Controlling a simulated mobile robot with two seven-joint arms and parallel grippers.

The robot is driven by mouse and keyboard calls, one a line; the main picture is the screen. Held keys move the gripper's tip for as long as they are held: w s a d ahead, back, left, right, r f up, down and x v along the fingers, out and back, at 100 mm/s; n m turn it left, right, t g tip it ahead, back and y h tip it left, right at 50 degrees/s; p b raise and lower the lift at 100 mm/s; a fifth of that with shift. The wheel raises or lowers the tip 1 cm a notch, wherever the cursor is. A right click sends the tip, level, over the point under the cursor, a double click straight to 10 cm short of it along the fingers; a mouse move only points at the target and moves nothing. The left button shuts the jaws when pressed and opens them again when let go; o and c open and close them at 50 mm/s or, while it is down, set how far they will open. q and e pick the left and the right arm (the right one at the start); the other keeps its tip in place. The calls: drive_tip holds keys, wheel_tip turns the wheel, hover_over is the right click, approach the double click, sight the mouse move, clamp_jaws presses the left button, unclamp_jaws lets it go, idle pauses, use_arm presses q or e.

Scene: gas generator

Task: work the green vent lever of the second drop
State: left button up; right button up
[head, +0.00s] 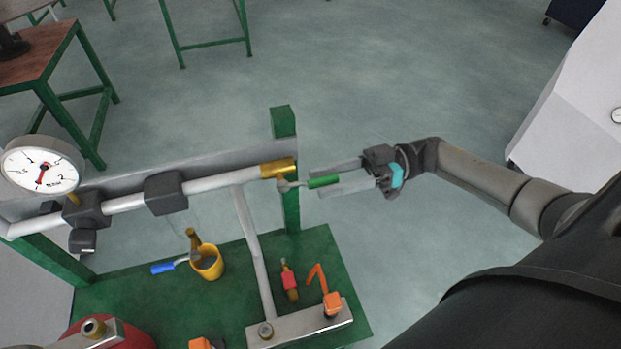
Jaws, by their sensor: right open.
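The green vent lever (322,182) sticks out to the right from the brass fitting (279,169) at the right end of the horizontal pipe. My right gripper (322,181) is open, with one finger above and one below the lever's green handle in the head view. The handle's tip lies between the fingertips, and I cannot tell whether either finger touches it. My left gripper is not in view.
A pressure gauge (40,168) stands at the pipe's left end. The green post (284,122) rises behind the brass fitting.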

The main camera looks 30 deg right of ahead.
sight(312, 186)
drive_tip(key=shift+x, duration=1.75)
clamp_jaws()
